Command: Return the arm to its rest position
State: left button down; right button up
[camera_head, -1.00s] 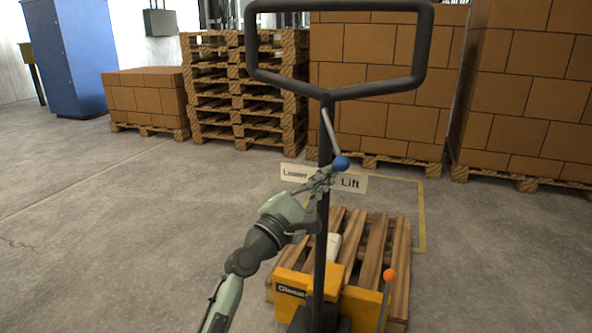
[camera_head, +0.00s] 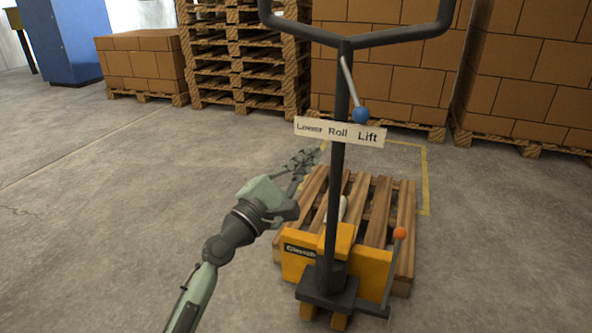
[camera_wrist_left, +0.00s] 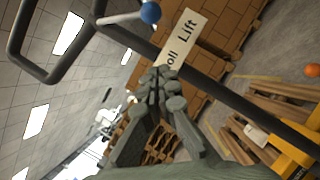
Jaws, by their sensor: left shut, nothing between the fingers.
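My left gripper (camera_head: 303,160) is shut and empty. In the head view it is left of the black handle post (camera_head: 337,180) and below the sign, apart from the blue-knobbed lever (camera_head: 360,114). In the left wrist view the shut fingers (camera_wrist_left: 160,82) point toward the sign reading "Lift" (camera_wrist_left: 186,38), and the blue knob (camera_wrist_left: 150,13) shows above them. My left arm reaches in from the bottom left of the head view. My right gripper does not show.
The yellow pallet jack (camera_head: 366,268) carries the black post and a lever with an orange knob (camera_head: 400,233). A wooden pallet (camera_head: 402,215) lies on it. Stacked pallets (camera_head: 240,60) and walls of boxes (camera_head: 380,70) stand behind. The floor at left is clear.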

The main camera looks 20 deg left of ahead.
pick_arm(q)
jog(key=s+f+m+g+y+p, duration=0.15)
jog(key=s+f+m+g, duration=0.45)
jog(key=f, duration=0.6)
jog(key=s+f+m+g+y+p, duration=0.1)
jog(key=s+f+m+g+p, duration=0.3)
jog(key=f+m, duration=0.6)
jog(key=s+a+f+m+g+y, duration=0.3)
jog(key=s+a+f, duration=0.3)
jog(key=s, duration=0.3)
jog(key=s+a+f+m+g+y+p, duration=0.1)
jog(key=s+a+f+m+g+y, duration=0.2)
jog(key=s+a+f, duration=0.3)
jog(key=s+f+m, duration=0.1)
jog(key=s+f, duration=0.1)
jog(key=s, duration=0.2)
jog(key=shift+f+g, duration=0.35)
jog(key=shift+g, duration=0.05)
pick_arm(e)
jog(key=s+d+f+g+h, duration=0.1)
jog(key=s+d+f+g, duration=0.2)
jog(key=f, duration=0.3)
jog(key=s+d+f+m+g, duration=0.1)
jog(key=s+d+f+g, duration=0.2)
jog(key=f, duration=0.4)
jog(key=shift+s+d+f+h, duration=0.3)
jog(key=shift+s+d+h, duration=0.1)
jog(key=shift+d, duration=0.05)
